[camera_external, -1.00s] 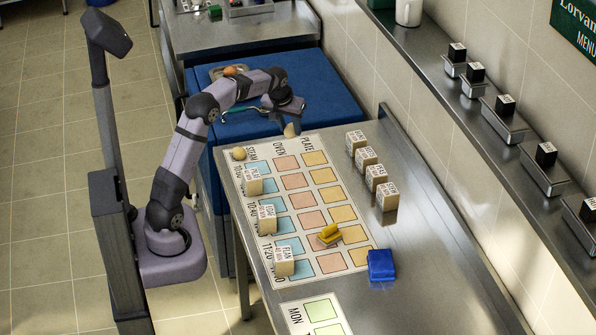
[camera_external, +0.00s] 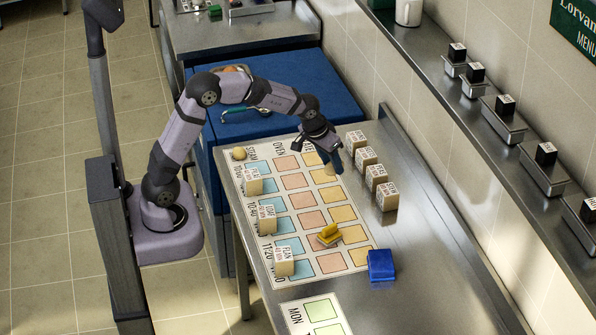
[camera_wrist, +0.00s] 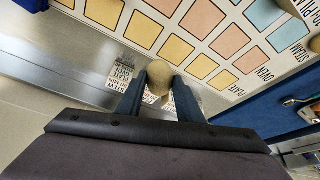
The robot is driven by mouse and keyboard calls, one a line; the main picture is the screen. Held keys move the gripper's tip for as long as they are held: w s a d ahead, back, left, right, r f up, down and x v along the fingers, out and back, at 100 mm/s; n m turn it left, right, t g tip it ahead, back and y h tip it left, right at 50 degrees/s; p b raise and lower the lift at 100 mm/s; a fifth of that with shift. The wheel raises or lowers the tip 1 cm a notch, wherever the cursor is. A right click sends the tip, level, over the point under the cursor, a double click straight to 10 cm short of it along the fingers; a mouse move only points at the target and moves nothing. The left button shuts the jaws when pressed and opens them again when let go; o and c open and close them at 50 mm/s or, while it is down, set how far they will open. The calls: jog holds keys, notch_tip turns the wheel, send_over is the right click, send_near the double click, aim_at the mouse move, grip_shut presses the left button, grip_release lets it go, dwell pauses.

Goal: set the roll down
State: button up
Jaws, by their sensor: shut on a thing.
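My gripper (camera_external: 334,166) is shut on a round beige roll (camera_wrist: 158,76), which shows between the two fingertips in the wrist view (camera_wrist: 158,92). In the external view the fingers hide that roll. The gripper hangs over the far right part of the printed chart (camera_external: 284,173), by the top of its yellow PLATE column and just left of the row of lettered blocks. A second round beige roll (camera_external: 239,153) sits at the chart's far left corner. I cannot tell how high the held roll is above the table.
Several lettered blocks (camera_external: 388,197) line the chart's right side. More stand on its left column (camera_external: 268,219). A yellow object (camera_external: 329,235) lies on the chart and a blue block (camera_external: 381,265) stands at its near right corner. The steel table (camera_external: 440,285) is clear to the right.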

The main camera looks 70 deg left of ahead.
jog(key=s+a+f+n+g+y, duration=0.2)
jog(key=s+a+f+n+g, duration=0.1)
jog(key=n, duration=0.8)
jog(key=shift+s+y, duration=0.4)
jog(key=shift+s, duration=0.5)
jog(key=shift+f+p, duration=1.4)
jog(key=shift+f, duration=3.6)
jog(key=shift+f, duration=0.2)
jog(key=o, duration=1.1)
jog(key=shift+c, duration=0.2)
jog(key=shift+r, duration=0.2)
